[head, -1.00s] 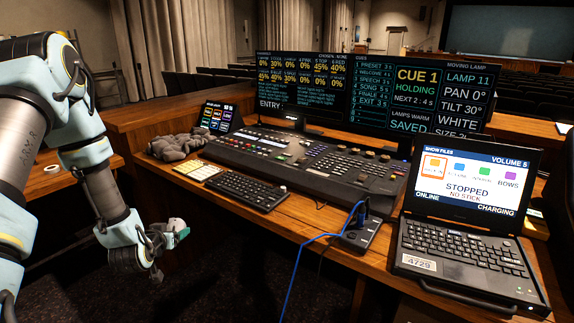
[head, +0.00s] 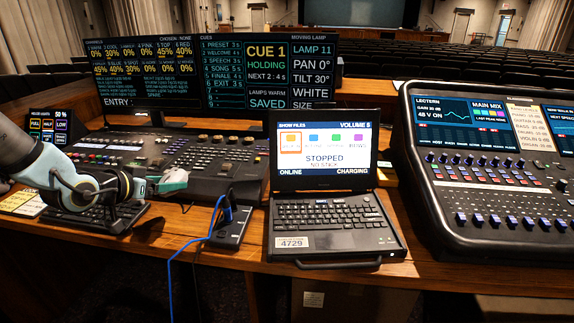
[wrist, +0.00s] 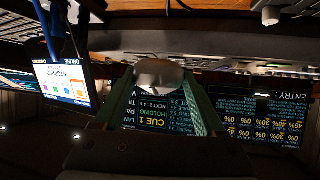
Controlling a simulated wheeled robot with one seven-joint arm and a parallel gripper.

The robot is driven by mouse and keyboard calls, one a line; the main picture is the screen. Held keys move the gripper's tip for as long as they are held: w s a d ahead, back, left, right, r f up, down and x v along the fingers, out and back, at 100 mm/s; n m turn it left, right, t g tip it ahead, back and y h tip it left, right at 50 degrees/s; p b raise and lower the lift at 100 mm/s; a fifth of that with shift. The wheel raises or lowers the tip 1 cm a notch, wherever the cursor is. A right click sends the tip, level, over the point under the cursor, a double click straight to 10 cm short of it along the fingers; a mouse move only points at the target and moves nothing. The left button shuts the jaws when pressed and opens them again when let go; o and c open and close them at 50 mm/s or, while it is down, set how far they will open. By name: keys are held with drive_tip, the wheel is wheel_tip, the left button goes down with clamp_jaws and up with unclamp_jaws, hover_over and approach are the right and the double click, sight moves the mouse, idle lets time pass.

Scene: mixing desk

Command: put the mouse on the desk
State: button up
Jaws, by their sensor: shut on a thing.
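My gripper (head: 172,181) is at the left in the head view, above the front part of the wooden desk (head: 190,242), near the lighting console. In the wrist view, its two greenish fingers (wrist: 158,102) are shut on a pale, rounded mouse (wrist: 158,74). The mouse is held at the fingertips and looks clear of the desk.
A black keyboard (head: 95,217) lies below my arm. The lighting console (head: 225,160) is behind. A small box (head: 232,232) with a blue cable stands right of my gripper. An open laptop (head: 325,215) and a sound mixer (head: 490,180) fill the right.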

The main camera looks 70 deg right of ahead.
drive_tip(key=shift+f+p, duration=1.2)
drive_tip(key=shift+f, duration=3.75)
drive_tip(key=shift+f, duration=0.15)
drive_tip(key=o, duration=1.4)
